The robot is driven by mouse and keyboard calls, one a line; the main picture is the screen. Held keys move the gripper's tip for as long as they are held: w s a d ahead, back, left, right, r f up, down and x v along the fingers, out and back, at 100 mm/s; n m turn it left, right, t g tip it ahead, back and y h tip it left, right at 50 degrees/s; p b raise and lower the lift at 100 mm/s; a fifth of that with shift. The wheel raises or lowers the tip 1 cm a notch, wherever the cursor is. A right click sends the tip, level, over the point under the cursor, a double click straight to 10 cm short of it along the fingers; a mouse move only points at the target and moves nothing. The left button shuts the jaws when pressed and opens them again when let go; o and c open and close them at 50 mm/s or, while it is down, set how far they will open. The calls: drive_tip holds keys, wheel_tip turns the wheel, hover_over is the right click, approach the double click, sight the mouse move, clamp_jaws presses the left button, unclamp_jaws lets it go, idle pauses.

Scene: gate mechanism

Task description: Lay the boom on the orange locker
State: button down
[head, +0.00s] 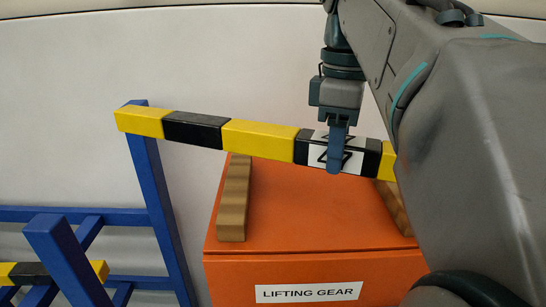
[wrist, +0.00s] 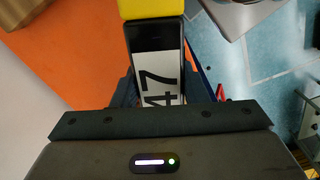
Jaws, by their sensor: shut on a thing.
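The boom (head: 258,138) is a long yellow and black striped bar with a white label. My gripper (head: 338,166) is shut on it at the labelled black section. In the wrist view the boom (wrist: 155,8) runs away between my fingers, with "47" on its label. The boom spans over the orange locker (head: 315,215), its left end reaching past the locker's left side, slightly higher in the picture. Two wooden blocks, left (head: 233,200) and right (head: 394,206), lie on the locker top. I cannot tell whether the boom touches them. My arm hides the boom's right end.
A blue frame (head: 165,210) stands at the left, its tall post behind the boom's left end. Another yellow and black bar (head: 30,274) lies low in it. A pale wall (head: 90,60) is behind. The locker bears a "LIFTING GEAR" sign (head: 308,292).

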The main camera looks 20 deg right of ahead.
drive_tip(key=shift+d, duration=0.2)
drive_tip(key=shift+w+d, duration=0.1)
drive_tip(key=p, duration=0.3)
approach(317, 199)
drive_tip(key=shift+f, duration=0.95)
drive_tip(key=shift+f, duration=0.2)
drive_tip(key=c, duration=0.8)
unclamp_jaws()
drive_tip(key=shift+c, duration=0.2)
drive_tip(key=shift+r, duration=0.15)
